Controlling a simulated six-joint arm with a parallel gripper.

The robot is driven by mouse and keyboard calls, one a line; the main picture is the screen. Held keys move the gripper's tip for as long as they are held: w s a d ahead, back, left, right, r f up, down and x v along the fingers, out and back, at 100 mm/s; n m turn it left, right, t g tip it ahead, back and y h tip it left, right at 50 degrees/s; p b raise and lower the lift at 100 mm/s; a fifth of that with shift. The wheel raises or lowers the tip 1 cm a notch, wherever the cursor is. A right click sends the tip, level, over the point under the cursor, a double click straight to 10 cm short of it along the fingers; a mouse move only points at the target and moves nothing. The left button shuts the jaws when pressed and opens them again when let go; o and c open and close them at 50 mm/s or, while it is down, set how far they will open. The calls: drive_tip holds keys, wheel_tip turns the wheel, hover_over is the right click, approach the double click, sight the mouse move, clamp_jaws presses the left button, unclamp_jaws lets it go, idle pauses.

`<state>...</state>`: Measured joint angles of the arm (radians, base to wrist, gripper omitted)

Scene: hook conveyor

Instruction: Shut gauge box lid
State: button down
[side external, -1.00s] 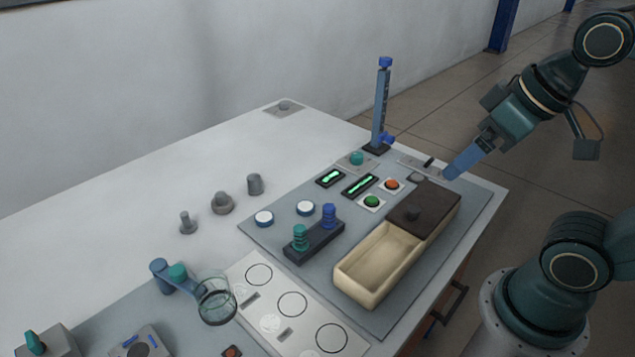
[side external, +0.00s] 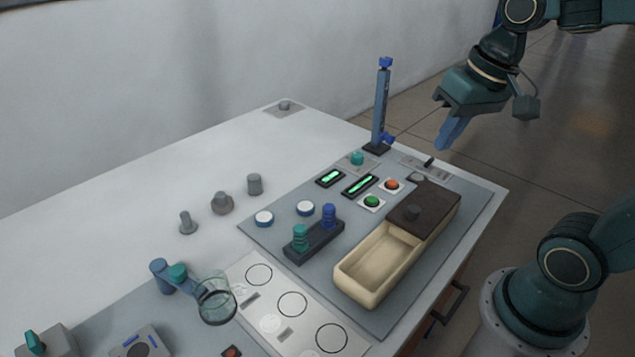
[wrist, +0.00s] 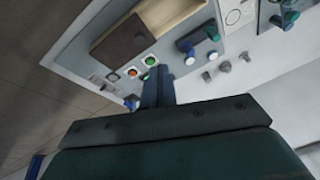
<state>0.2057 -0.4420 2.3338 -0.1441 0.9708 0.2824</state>
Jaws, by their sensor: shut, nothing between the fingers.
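The gauge box (side external: 346,279) is a long cream tray at the right side of the grey panel. Its dark brown lid (side external: 436,204) with a small knob covers the far half, and the near half is uncovered and looks empty. In the wrist view the lid (wrist: 118,42) shows at upper left beside the cream box (wrist: 168,14). My gripper (side external: 443,146) is shut and empty, held in the air above and behind the far end of the lid, apart from it. Its blue fingers (wrist: 157,72) show together in the wrist view.
A blue upright post (side external: 381,105) stands at the panel's back edge, left of my gripper. Orange (side external: 391,184) and green (side external: 372,202) buttons lie left of the lid. A dark block with teal and blue knobs (side external: 314,241) stands left of the box. A glass beaker (side external: 215,300) is at front left.

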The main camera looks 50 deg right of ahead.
drive_tip(key=w+d+f+m+g+y, duration=0.2)
drive_tip(key=w+d+f+m+g, duration=0.15)
drive_tip(key=w+d+m, duration=0.3)
drive_tip(key=m+y, duration=0.2)
drive_tip(key=m, duration=0.3)
approach(419, 204)
drive_tip(key=shift+n+g, duration=0.25)
drive_tip(key=shift+g, duration=0.2)
drive_tip(key=v, duration=0.5)
drive_tip(key=shift+w+d, duration=0.15)
drive_tip(key=shift+w, duration=0.25)
drive_tip(key=shift+f, duration=0.1)
drive_tip(key=x, duration=1)
drive_tip(key=shift+s+a, duration=0.25)
drive_tip(key=shift+a, duration=0.9)
drive_tip(key=shift+s+a, duration=0.25)
drive_tip(key=shift+a, duration=0.55)
drive_tip(key=a, duration=1.8)
drive_tip(key=shift+a, duration=0.2)
